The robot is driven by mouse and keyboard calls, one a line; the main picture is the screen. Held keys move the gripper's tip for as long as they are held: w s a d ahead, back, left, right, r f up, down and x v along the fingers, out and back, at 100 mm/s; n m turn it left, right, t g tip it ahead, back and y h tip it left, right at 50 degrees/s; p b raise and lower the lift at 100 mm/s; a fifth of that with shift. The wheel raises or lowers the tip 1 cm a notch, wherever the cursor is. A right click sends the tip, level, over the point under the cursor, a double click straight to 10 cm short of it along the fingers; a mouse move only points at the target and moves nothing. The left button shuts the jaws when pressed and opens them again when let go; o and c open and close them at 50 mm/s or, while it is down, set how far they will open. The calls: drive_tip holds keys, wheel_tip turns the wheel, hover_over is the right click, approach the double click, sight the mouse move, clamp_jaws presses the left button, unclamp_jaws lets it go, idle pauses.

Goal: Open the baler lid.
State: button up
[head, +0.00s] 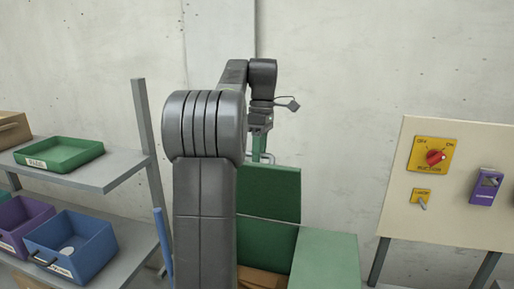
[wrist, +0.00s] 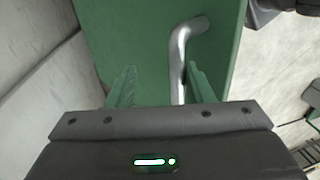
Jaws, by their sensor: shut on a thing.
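The baler lid (head: 268,197) is a green panel standing raised, steeply tilted, above the green baler (head: 327,262) in the head view. In the wrist view the lid (wrist: 135,35) fills the middle, with a bent silver handle (wrist: 178,55) on it. My gripper (wrist: 161,72) has two green fingers, one on each side of the handle's lower part, and is shut on the handle. The handle lies close to the right finger. In the head view my gripper (head: 263,155) is at the lid's top edge. My arm hides the lid's left side.
Brown cardboard (head: 262,278) shows in the baler's opening. A shelf (head: 120,172) at left holds a green tray (head: 60,154) and bins. A control panel (head: 455,225) with a red knob stands at right. A concrete wall (head: 340,70) is behind.

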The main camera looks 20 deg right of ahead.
drive_tip(key=shift+w, duration=0.1)
idle(0.3)
drive_tip(key=shift+r, duration=0.1)
